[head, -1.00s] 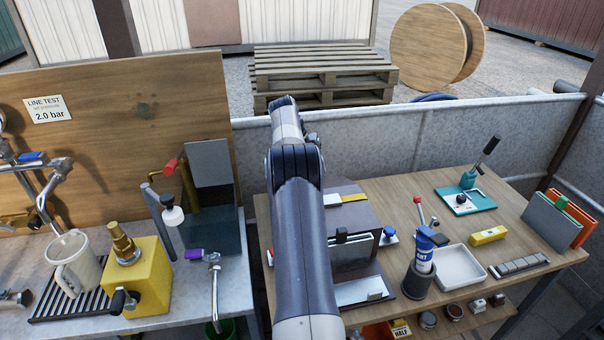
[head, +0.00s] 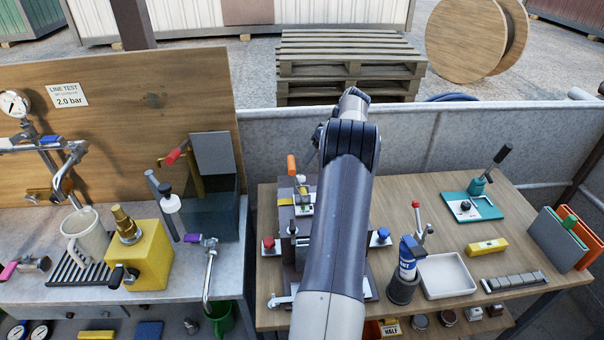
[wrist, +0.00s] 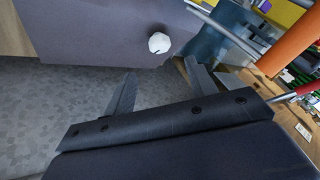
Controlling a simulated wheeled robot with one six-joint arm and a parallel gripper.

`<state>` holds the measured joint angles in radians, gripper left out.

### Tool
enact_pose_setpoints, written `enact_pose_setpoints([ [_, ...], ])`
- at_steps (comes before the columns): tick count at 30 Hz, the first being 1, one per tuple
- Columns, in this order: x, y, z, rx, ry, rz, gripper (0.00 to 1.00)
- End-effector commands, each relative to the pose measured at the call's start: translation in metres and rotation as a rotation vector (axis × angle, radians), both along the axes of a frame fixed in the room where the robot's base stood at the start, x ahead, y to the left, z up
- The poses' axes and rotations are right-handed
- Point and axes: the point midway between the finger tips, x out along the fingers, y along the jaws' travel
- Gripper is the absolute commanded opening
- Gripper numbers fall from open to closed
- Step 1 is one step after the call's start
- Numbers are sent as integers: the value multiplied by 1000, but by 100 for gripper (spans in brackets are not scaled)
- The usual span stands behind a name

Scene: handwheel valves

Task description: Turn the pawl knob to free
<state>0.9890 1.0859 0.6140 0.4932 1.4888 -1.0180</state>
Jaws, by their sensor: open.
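A small white knob (wrist: 159,43) with a dark line on it stands out from a dark grey face (wrist: 95,30) in the wrist view. I take it to be the pawl knob, but cannot read any marking beside it. My gripper (wrist: 160,68) is open and empty, its two fingers pointing toward that face, with the knob just beyond the fingertips and apart from them. In the head view my arm covers the middle of a dark device on the wooden bench (head: 420,195). The device's orange handle (head: 291,165) shows left of my arm. My gripper and the white knob are hidden there.
A red knob (head: 268,245) and a blue knob (head: 380,236) flank the device. A blue tube in a dark cup (head: 403,290) and a white tray (head: 446,275) stand to its right. An orange bar (wrist: 290,45) rises close on the right in the wrist view.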

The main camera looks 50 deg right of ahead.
Motion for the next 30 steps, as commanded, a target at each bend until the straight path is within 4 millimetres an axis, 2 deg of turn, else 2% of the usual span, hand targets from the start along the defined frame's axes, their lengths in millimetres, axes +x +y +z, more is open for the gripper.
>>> enact_pose_setpoints([
  [9, 22, 18, -50, 4, 6, 0, 54],
  [15, 33, 26, -76, 3, 5, 0, 54],
  [21, 36, 29, -87, 1, 5, -2, 54],
  [28, 37, 29, -88, 0, 5, -2, 54],
  [30, 37, 29, -88, 0, 5, -2, 49],
])
